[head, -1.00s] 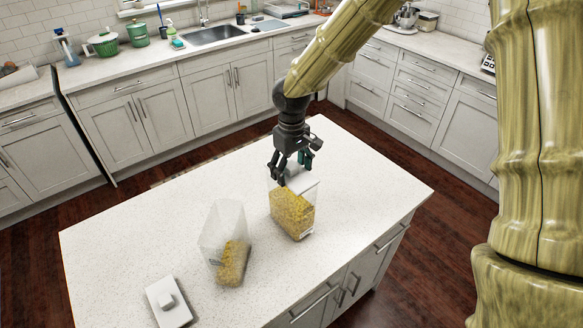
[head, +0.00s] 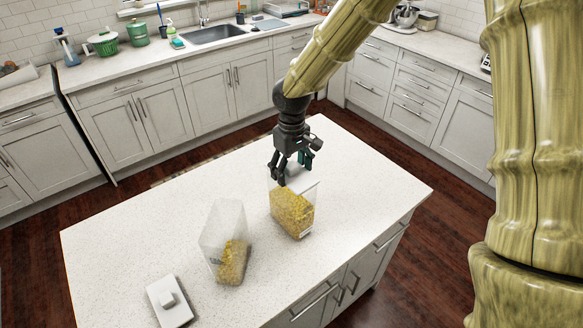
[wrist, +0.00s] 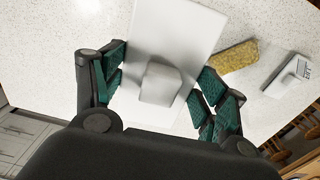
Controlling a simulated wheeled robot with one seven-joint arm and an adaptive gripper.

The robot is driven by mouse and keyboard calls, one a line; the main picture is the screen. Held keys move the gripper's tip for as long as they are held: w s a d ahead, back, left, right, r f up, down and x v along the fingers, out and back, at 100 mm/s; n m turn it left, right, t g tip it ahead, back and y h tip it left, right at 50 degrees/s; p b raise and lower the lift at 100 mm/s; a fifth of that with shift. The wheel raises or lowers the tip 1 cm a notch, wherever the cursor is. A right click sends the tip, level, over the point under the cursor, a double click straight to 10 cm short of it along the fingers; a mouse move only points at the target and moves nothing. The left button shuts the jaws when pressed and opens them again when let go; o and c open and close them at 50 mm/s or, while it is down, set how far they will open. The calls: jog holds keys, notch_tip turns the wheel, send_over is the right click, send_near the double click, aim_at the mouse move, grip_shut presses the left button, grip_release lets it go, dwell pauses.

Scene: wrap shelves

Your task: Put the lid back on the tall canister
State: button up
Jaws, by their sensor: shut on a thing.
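My gripper (head: 291,178) is at the top of the right canister (head: 292,211), a clear box of yellow food. In the wrist view its fingers lie on both sides of a white lid (wrist: 180,32) with a raised knob (wrist: 160,84), and are shut on it. The lid appears to sit on or just over that canister; the fingers partly hide the contact. A clear, open canister (head: 225,240) with yellow food low inside stands to the left. A loose white lid (head: 169,302) with a knob lies flat on the island; it also shows in the wrist view (wrist: 290,72).
The white speckled island (head: 130,240) is clear at its left and back right. The right canister stands near its front right edge. Back counters hold a sink (head: 212,34), a green pot (head: 103,43) and other kitchen items, away from the arm.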

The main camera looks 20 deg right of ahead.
jog(key=shift+f, duration=0.7)
dwell(1.0)
jog(key=o, duration=1.1)
jog(key=shift+o, duration=0.3)
jog(key=shift+r, duration=3.55)
